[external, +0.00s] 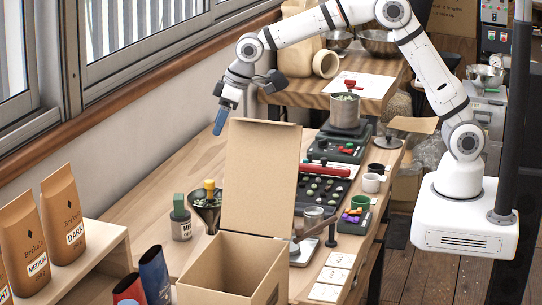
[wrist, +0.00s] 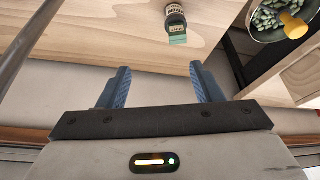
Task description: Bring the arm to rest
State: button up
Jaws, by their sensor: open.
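My gripper (external: 222,122) hangs at the end of my raised white arm, above the back part of the wooden bench (external: 188,160), near the window wall. In the wrist view my gripper (wrist: 160,88) shows two blue fingers spread apart with nothing between them. Its fingers touch nothing that I can see. A jar with a green top (external: 181,218) stands on the bench below; the jar also shows in the wrist view (wrist: 176,18). A metal funnel (external: 205,205) of green beans with a yellow piece on it is beside the jar.
An open cardboard box (external: 240,275) with a raised flap stands at the front. A black tray (external: 325,190) of beans and a metal pot (external: 345,110) are to its right. Coffee bags (external: 63,215) stand on a shelf at left. The bench beneath my gripper is clear.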

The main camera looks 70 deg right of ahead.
jog(key=s+d+r+m+p, duration=0.1)
jog(key=s+d+r+p, duration=0.1)
jog(key=s+d+r, duration=0.5)
jog(key=s+d+r+m+p, duration=0.1)
jog(key=s+d+r+p, duration=0.2)
jog(key=s, duration=0.6)
jog(key=s+d+r+p, duration=0.2)
jog(key=s+d+r, duration=0.2)
jog(key=s+r, duration=0.35)
jog(key=s+d+m+h+p, duration=0.15)
jog(key=s+d+p, duration=0.25)
jog(key=s, duration=1.1)
notch_tip(320, 180, down, 6)
jog(key=b, duration=0.4)
jog(key=shift+s+g, duration=0.25)
jog(key=shift+g, duration=0.05)
